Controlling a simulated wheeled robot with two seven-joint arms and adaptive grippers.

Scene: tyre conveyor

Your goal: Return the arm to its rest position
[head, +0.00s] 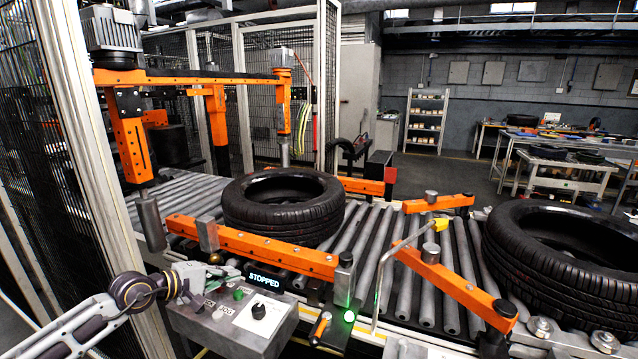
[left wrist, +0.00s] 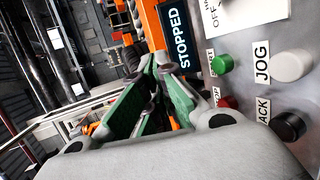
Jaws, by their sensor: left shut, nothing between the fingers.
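My left arm (head: 88,322) reaches in from the lower left of the head view. My left gripper (head: 232,272) is shut and empty, just above the back left of the control box (head: 210,332). In the left wrist view its green-padded fingers (left wrist: 158,64) meet at the tips, beside the panel. The panel has a green button (left wrist: 222,64), a white button (left wrist: 292,65) marked JOG, a red button (left wrist: 227,101) and a black button (left wrist: 288,126). The display (head: 265,281) reads STOPPED. My right gripper is not in view.
A tyre (head: 284,205) lies on the roller conveyor (head: 408,285) behind the box; another tyre (head: 570,262) lies at the right. Orange guide bars (head: 262,250) and a bent metal rod (head: 381,272) stand nearby. A fence post (head: 90,170) rises close to my left arm.

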